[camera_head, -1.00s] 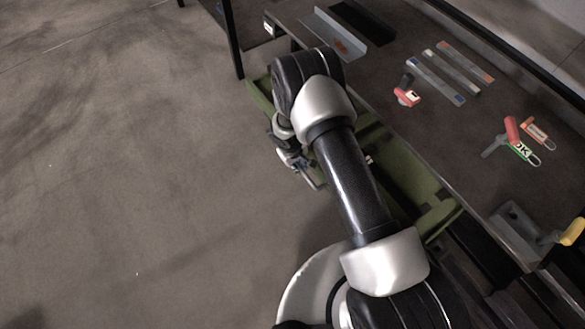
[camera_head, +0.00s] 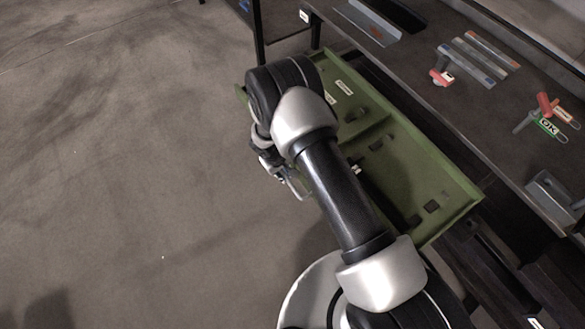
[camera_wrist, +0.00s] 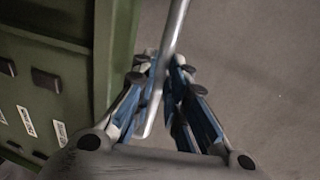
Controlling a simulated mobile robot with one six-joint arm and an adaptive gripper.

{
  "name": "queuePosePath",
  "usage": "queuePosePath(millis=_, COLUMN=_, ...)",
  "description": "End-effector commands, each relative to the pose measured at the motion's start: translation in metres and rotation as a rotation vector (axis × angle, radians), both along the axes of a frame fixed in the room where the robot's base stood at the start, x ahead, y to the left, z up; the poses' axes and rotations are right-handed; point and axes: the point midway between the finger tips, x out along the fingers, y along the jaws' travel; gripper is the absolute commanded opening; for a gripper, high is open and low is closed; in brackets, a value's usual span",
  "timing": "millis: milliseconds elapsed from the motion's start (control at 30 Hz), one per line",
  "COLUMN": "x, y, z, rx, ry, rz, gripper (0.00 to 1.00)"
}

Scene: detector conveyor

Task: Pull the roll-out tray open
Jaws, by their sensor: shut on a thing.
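The green roll-out tray (camera_head: 405,165) stands pulled out from under the dark workbench, with its shallow compartments and some dark blocks inside showing. My arm crosses over it and hides part of its middle. My gripper (camera_head: 288,182) is at the tray's outer, floor-side edge. In the wrist view, the tray's green wall (camera_wrist: 118,40) is at the left, and my gripper (camera_wrist: 163,85) is shut on a slim grey metal bar, the tray's handle (camera_wrist: 176,30), which runs between the blue-lined fingers.
The workbench top (camera_head: 430,110) carries flat bars (camera_head: 478,60), a red-handled tool (camera_head: 441,77), and tags (camera_head: 548,125) with red and green parts. A grey angled tray (camera_head: 368,20) sits at its far end. Open concrete floor (camera_head: 120,150) lies to the left.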

Motion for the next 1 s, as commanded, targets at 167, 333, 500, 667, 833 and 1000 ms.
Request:
queuePosePath(millis=167, x=-0.0052, y=0.0087, z=-0.0001, rx=0.0, ry=0.0, rz=0.002, gripper=0.0)
queuePosePath(millis=333, x=-0.0062, y=0.0099, z=0.0002, rx=0.0, ry=-0.001, rz=0.001, gripper=0.0)
queuePosePath(millis=500, x=-0.0061, y=0.0098, z=0.0003, rx=0.0, ry=-0.001, rz=0.001, gripper=0.0)
queuePosePath(millis=667, x=-0.0061, y=0.0098, z=0.0003, rx=0.0, ry=-0.001, rz=0.001, gripper=0.2)
queuePosePath(millis=833, x=-0.006, y=0.0095, z=0.0003, rx=-0.001, ry=-0.001, rz=0.0, gripper=0.31)
queuePosePath(millis=1000, x=-0.0061, y=0.0094, z=0.0002, rx=-0.001, ry=-0.001, rz=0.0, gripper=0.33)
